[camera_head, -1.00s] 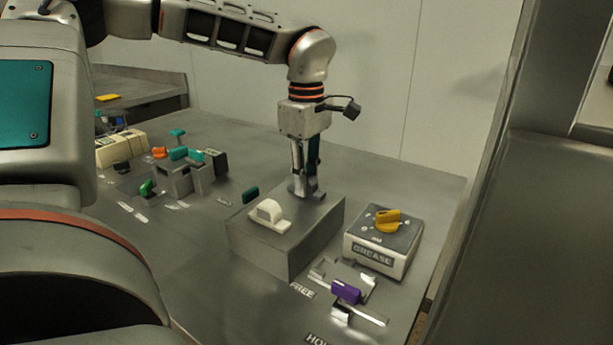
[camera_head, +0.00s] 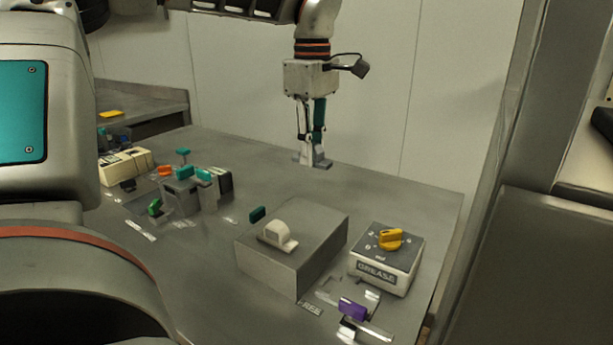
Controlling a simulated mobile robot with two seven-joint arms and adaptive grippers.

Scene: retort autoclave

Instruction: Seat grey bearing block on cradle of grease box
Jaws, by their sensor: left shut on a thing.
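My left gripper (camera_head: 312,148) hangs pointing down above the back of the table. It is shut on the grey bearing block (camera_head: 318,163), a small light-grey piece with a flat foot, held clear of the surface. The grease box (camera_head: 382,275) stands at the front right, with a cream body, a GREASE label and a yellow knob on its dark top. The block is up and to the left of it in the picture. I cannot make out for sure which part is the cradle. My right gripper is not in view.
A large grey box (camera_head: 290,270) with a cream rounded block (camera_head: 278,235) on top stands left of the grease box. A purple slider (camera_head: 352,309) on metal rails is in front. Fixtures with teal handles (camera_head: 183,172) are at left. The back of the table is clear.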

